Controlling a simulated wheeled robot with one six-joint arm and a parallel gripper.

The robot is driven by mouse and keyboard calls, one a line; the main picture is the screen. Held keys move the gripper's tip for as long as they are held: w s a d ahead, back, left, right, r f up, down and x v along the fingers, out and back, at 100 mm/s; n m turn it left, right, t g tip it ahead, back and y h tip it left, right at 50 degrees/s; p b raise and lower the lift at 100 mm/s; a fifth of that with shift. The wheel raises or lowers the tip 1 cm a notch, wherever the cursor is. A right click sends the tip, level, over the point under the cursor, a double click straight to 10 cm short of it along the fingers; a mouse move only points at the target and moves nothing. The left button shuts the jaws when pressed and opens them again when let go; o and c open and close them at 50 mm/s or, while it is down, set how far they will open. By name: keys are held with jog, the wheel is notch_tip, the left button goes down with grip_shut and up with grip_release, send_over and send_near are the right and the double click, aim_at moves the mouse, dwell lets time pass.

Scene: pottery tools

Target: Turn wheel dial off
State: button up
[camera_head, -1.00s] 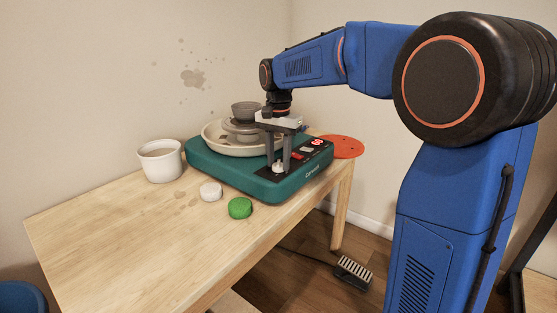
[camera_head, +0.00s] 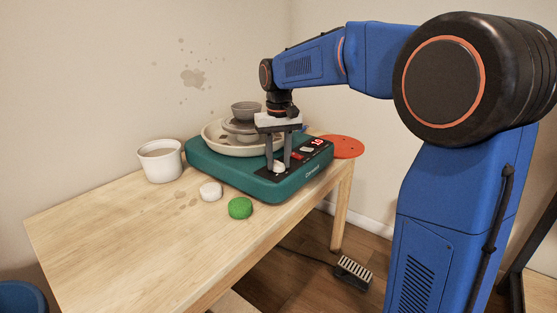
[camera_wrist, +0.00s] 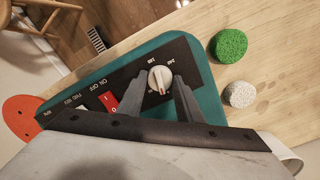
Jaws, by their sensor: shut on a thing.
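The teal pottery wheel (camera_head: 235,175) stands on the wooden table and also fills the middle of the wrist view (camera_wrist: 205,85). Its white dial (camera_head: 279,168) is on the black front panel and shows in the wrist view (camera_wrist: 159,78) with a red pointer mark and small printed figures around it. My gripper (camera_head: 280,161) points down, with one grey finger on each side of the dial; it is shut on the dial. The red digits on the panel display (camera_head: 317,142) look like 10.
A grey pot (camera_head: 246,111) sits over the pale splash pan (camera_head: 213,136) close behind my gripper. A white bucket (camera_head: 160,161), a white sponge (camera_head: 211,191) and a green sponge (camera_head: 240,208) are on the table. An orange disc (camera_head: 345,146) lies right; a foot pedal (camera_head: 353,272) is on the floor.

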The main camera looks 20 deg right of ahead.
aim_at(278, 162)
jog(key=shift+n, duration=1.6)
jog(key=o, duration=1)
jog(key=shift+o, duration=0.2)
notch_tip(278, 162, up, 17)
jog(key=shift+r, duration=0.2)
